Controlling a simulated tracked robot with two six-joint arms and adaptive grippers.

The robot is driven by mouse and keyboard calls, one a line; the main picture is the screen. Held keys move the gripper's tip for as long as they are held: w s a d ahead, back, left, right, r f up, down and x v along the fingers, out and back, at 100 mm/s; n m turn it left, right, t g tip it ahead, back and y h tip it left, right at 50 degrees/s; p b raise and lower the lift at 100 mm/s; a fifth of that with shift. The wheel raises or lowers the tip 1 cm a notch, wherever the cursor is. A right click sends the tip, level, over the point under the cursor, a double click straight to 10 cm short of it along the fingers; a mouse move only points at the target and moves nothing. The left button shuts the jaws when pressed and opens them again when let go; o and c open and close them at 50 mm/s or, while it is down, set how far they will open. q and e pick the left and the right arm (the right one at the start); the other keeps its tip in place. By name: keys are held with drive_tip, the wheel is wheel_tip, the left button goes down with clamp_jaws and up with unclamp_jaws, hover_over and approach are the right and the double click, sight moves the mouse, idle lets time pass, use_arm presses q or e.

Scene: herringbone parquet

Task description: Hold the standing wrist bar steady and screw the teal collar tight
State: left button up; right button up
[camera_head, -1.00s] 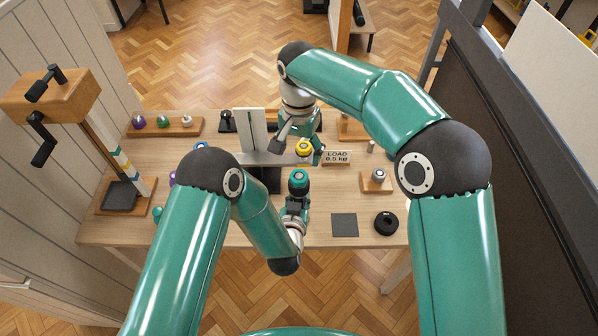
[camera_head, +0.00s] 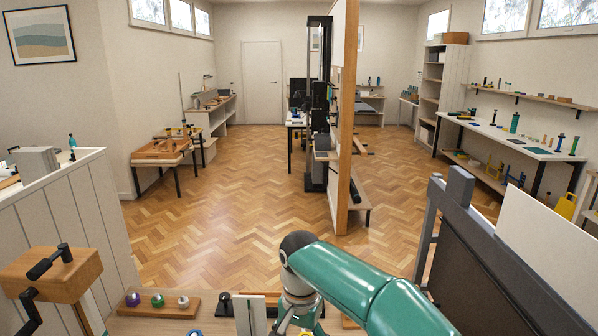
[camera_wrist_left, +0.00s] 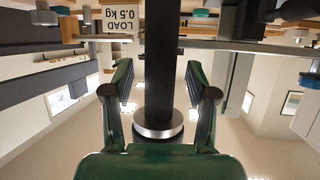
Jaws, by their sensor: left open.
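In the left wrist view, which is upside down, my left gripper (camera_wrist_left: 157,78) is open, one finger on each side of a dark upright bar (camera_wrist_left: 162,55). Gaps show between the bar and both fingers. A silver ring (camera_wrist_left: 158,125) encircles the bar near the palm, and my palm hides what lies beyond. I cannot make out the teal collar in either view now. In the head view, my right arm comes in at the bottom and its gripper (camera_head: 300,326) is cut off by the lower edge, fingertips out of frame.
A wooden block with dark cranks (camera_head: 50,272) stands at the lower left. A wooden rack (camera_head: 157,303) holds purple, green and white knobs. A load sign (camera_wrist_left: 118,18) shows in the left wrist view. A dark panel (camera_head: 470,265) stands at right.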

use_arm(q)
drive_tip(key=v, duration=1.2)
drive_tip(key=shift+f, duration=0.1)
